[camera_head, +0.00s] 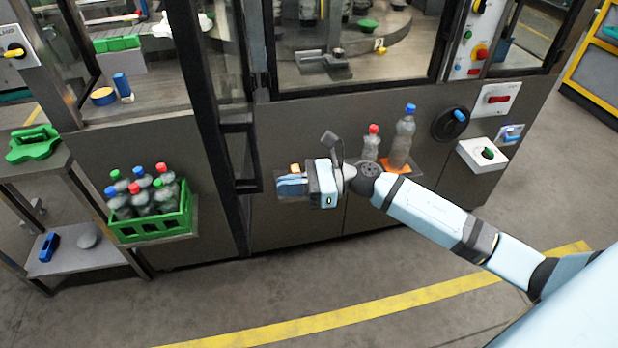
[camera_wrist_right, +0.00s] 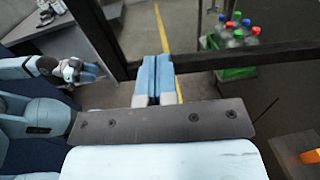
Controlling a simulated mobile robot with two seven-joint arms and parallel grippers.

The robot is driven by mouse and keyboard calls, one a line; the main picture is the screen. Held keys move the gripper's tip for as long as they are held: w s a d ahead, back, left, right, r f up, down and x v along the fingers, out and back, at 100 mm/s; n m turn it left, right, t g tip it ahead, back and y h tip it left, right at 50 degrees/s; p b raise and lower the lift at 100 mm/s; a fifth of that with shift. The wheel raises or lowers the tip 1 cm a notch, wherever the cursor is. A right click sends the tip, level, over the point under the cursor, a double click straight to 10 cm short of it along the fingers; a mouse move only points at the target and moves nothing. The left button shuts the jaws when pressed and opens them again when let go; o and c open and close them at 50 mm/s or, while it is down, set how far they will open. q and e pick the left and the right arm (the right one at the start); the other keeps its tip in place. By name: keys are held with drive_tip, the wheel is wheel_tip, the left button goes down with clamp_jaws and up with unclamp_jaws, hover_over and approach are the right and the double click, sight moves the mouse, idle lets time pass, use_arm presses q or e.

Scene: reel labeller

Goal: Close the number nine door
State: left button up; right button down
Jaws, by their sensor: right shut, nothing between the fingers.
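A dark-framed glass door (camera_head: 208,110) stands swung out from the machine front, left of centre in the head view. Its upright handle bar (camera_head: 242,155) is on its right side. No number nine is legible. My right gripper (camera_head: 290,185) is shut and empty, pointing left, just right of the door's lower edge; contact cannot be told. In the right wrist view, its blue fingers (camera_wrist_right: 154,80) are together, in front of the dark door frame (camera_wrist_right: 240,56). Another gripper, seemingly my left (camera_wrist_right: 88,72), shows at the left there; its jaws are unclear. It is outside the head view.
A green crate (camera_head: 150,228) of capped bottles sits on a ledge left of the door. A black rotary knob (camera_head: 450,123) and a white box (camera_head: 482,154) are farther right. The floor in front is clear.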

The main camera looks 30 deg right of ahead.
sight(246, 189)
drive_tip(key=p+x, duration=0.1)
drive_tip(key=x, duration=0.5)
drive_tip(key=shift+p, duration=0.3)
drive_tip(key=shift+w+a, duration=0.1)
drive_tip(key=shift+a, duration=0.05)
